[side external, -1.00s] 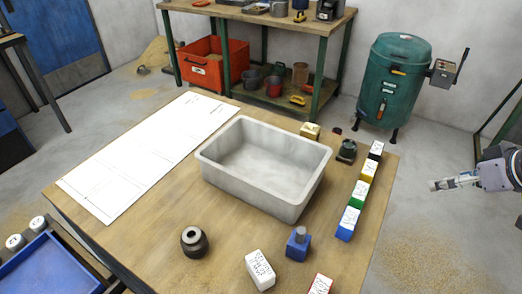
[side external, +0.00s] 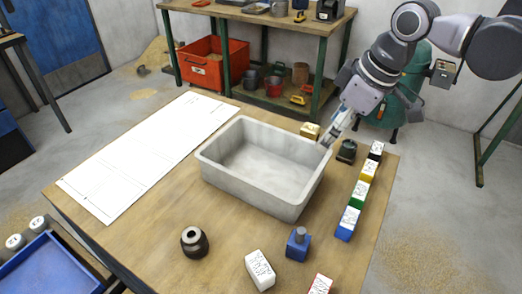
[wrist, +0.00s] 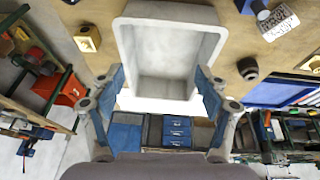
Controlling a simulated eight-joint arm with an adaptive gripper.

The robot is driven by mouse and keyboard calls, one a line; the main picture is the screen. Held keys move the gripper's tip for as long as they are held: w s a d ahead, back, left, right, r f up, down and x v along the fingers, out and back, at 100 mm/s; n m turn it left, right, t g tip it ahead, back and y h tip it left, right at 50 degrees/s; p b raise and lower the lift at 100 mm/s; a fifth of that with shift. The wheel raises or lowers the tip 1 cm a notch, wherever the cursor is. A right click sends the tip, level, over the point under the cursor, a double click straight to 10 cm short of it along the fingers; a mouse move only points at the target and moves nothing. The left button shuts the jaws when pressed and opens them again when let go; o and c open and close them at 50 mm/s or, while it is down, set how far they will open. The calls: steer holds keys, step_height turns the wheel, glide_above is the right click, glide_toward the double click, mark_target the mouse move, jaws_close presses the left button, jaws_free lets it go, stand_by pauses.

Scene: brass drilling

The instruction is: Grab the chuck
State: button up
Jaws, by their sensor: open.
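A dark, round, stepped piece with a hole in its top, which looks like the chuck (side external: 194,242), stands on the table near its front edge, left of the white block. It also shows in the wrist view (wrist: 248,68), right of the grey tray. My gripper (side external: 328,141) is over the far right corner of the tray, well away from the chuck. In the wrist view, its two blue-padded fingers (wrist: 160,80) are spread apart with nothing between them.
The deep grey tray (side external: 208,167) stands mid-table. A brass block (side external: 310,131) and a small dark object (side external: 346,151) are near my gripper. Several coloured blocks (side external: 350,218) line the right edge. A blue block with a grey cylinder (side external: 298,245) and a white block (side external: 260,270) are in front.

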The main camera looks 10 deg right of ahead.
steer(key=a+f+n+g, duration=0.2)
steer(key=a+n, duration=0.3)
steer(key=a, duration=1.1)
steer(key=n+g, duration=0.1)
steer(key=n, duration=0.2)
glide_toward(193, 234)
steer(key=shift+w+a+f+h, duration=0.3)
steer(key=shift+w+a+f, duration=0.15)
steer(key=shift+w+f, duration=0.15)
steer(key=shift+s+a+f, duration=0.1)
steer(key=shift+a+f, duration=0.1)
steer(key=f, duration=0.4)
steer(key=shift+a+f, duration=0.2)
steer(key=shift+a, duration=0.15)
steer(key=shift+s+a+f, duration=0.1)
steer(key=shift+s+f, duration=0.05)
steer(key=shift+f, duration=1.4)
steer(key=shift+s+a+f, duration=0.1)
steer(key=shift+s+f, duration=0.05)
steer(key=shift+f, duration=1.4)
jaws_close()
